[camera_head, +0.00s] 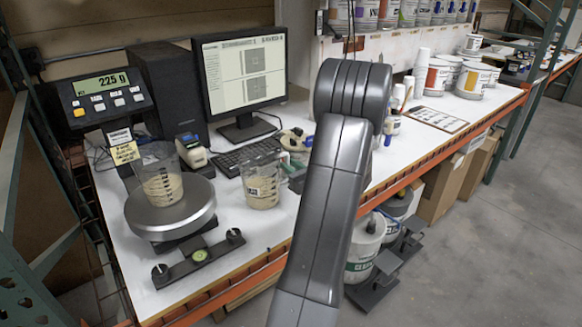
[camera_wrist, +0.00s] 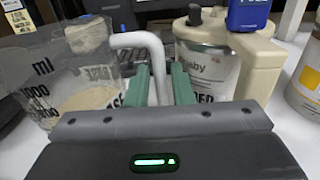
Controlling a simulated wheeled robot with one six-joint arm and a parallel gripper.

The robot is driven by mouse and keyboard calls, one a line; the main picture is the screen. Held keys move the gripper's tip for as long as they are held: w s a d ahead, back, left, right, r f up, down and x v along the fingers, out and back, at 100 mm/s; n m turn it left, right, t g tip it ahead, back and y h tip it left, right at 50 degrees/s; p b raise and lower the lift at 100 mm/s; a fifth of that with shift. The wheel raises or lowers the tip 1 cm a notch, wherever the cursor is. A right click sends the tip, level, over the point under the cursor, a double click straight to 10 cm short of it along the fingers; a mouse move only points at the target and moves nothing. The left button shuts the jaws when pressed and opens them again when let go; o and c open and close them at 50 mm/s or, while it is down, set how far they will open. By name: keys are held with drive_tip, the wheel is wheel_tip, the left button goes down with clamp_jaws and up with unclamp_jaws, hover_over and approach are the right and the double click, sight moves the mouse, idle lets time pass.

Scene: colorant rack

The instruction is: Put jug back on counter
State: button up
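A clear jug (camera_head: 261,186) with black markings and beige contents stands on the white counter, right of the scale. In the wrist view the jug (camera_wrist: 45,90) fills the left side, and its pale bent handle (camera_wrist: 157,62) runs down between my green fingers. My gripper (camera_wrist: 160,85) is shut on this handle, with a finger close against each side. In the head view my arm hides most of the gripper. A second clear jug (camera_head: 160,186) with beige contents sits on the round scale plate (camera_head: 172,220).
A pale can with a handled lid and blue top (camera_wrist: 222,62) stands close behind and right of the handle. A keyboard (camera_head: 238,158) and monitor (camera_head: 245,75) are behind the jug. Bare counter (camera_head: 268,232) lies in front of it. White tubs (camera_head: 475,80) stand farther right.

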drive_tip(key=shift+r, duration=0.15)
drive_tip(key=b+v, duration=0.1)
drive_tip(key=v, duration=1.1)
drive_tip(key=shift+b, duration=0.4)
